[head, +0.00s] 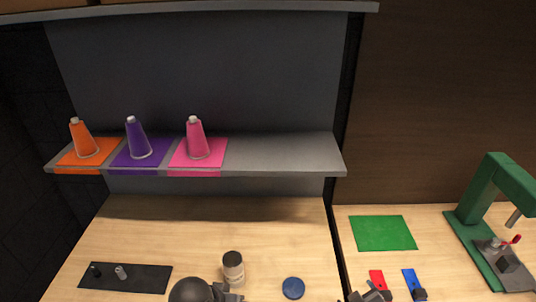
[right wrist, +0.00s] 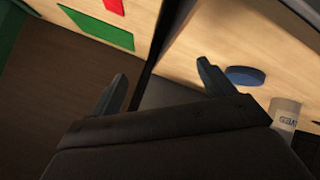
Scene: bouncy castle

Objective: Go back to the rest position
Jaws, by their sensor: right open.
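My right gripper (head: 369,294) shows at the bottom edge of the head view, just below a small red piece. In the right wrist view its two fingers (right wrist: 160,84) stand wide apart with nothing between them. My left gripper (head: 229,294) shows at the bottom of the head view beside a dark rounded part of my arm. It is close below a jar with a dark lid (head: 233,268); its fingers are too small and cut off to read. No object is seen held.
Orange (head: 83,140), purple (head: 137,140) and pink (head: 197,140) cones stand on a shelf on matching mats. A blue disc (head: 293,288) lies between my grippers. A green mat (head: 383,233), red (head: 377,279) and blue (head: 412,282) pieces and a green press (head: 490,195) are at right.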

